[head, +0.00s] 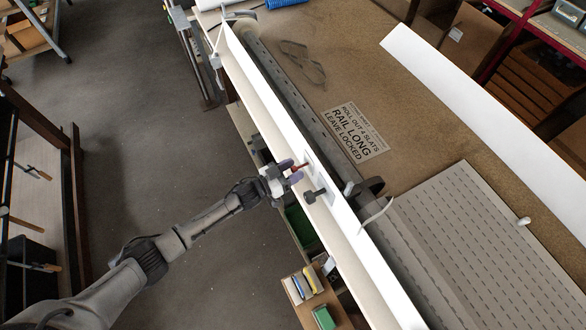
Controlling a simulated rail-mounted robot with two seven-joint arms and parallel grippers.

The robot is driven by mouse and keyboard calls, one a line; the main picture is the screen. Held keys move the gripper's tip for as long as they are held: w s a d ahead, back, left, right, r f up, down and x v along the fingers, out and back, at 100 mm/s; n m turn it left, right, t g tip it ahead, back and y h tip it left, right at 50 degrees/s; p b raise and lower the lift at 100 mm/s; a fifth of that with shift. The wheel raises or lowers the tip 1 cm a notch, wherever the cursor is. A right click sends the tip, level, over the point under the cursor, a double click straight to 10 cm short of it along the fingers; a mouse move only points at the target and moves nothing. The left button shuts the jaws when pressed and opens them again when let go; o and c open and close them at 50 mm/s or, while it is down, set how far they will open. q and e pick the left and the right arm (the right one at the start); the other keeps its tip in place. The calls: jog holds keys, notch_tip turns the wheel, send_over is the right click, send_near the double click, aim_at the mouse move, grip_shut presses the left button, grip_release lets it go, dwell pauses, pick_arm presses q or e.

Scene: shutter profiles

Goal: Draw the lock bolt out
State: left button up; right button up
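A white rail (263,88) runs diagonally along the front edge of the bench. My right gripper is not in view.
A dark slatted roll (305,106) lies behind the rail. A perforated grey panel (475,250) and a long white strip (490,105) lie to the right. A small box shelf (310,295) stands below.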

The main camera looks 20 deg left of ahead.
pick_arm(q)
jog(key=v, duration=1.3)
jog(key=shift+s+a, duration=0.15)
jog(key=shift+s, duration=0.2)
dwell(0.4)
